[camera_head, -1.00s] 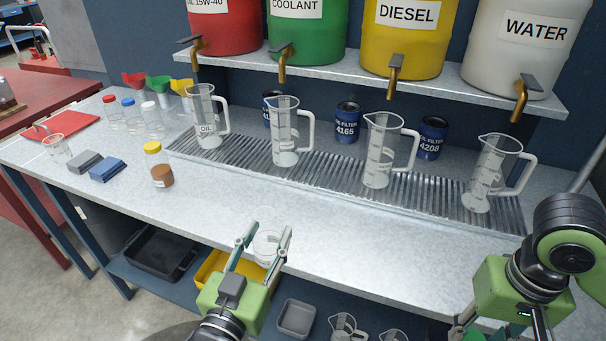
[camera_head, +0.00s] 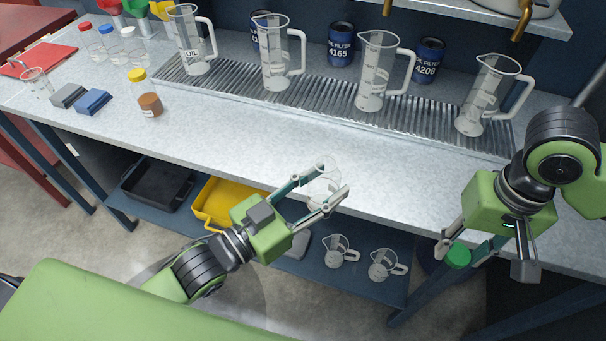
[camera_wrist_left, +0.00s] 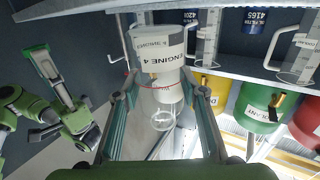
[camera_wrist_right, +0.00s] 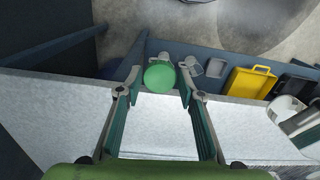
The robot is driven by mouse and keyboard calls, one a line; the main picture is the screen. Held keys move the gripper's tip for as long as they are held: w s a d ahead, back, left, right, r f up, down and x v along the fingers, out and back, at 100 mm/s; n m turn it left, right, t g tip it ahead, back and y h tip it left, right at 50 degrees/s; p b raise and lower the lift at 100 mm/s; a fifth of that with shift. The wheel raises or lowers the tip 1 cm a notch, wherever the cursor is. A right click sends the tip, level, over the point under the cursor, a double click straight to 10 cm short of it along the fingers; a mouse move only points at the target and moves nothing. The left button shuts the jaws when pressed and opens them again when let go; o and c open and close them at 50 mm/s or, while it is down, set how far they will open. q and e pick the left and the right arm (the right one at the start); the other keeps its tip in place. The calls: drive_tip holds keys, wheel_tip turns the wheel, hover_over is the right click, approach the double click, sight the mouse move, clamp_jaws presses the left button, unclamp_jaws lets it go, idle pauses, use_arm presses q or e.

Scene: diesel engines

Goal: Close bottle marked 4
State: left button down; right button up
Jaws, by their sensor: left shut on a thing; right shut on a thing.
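A clear bottle (camera_head: 322,187) is between the fingers of my left gripper (camera_head: 334,182), beyond the front edge of the bench. In the left wrist view the bottle (camera_wrist_left: 160,48) shows a label reading ENGINE 4; its mouth is hard to make out. My left gripper is shut on it. A green cap (camera_head: 458,256) is between the fingertips of my right gripper (camera_head: 463,252), lower and to the right of the bottle. The right wrist view shows the cap (camera_wrist_right: 160,77) gripped at the fingertips. Bottle and cap are well apart.
The bench (camera_head: 270,150) has clear room along its front. Several measuring jugs (camera_head: 380,75) stand on the grate. A yellow-capped bottle (camera_head: 149,104) stands at left. A yellow bin (camera_head: 222,203) and two small jugs (camera_head: 338,252) are on the lower shelf.

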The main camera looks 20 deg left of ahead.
idle(0.3)
drive_tip(key=w+a+r+n, duration=0.1)
drive_tip(key=w+a+r, duration=0.15)
drive_tip(key=a, duration=0.25)
drive_tip(key=w+a+r, duration=0.2)
drive_tip(key=a+r, duration=0.2)
drive_tip(key=a, duration=0.1)
wheel_tip(320, 180, up, 10)
hover_over(334, 167)
drive_tip(key=shift+a+r, duration=0.1)
drive_tip(key=shift+r, duration=0.05)
drive_tip(key=shift+f, duration=2.05)
drive_tip(key=shift+n, duration=0.3)
drive_tip(key=shift+f, duration=0.85)
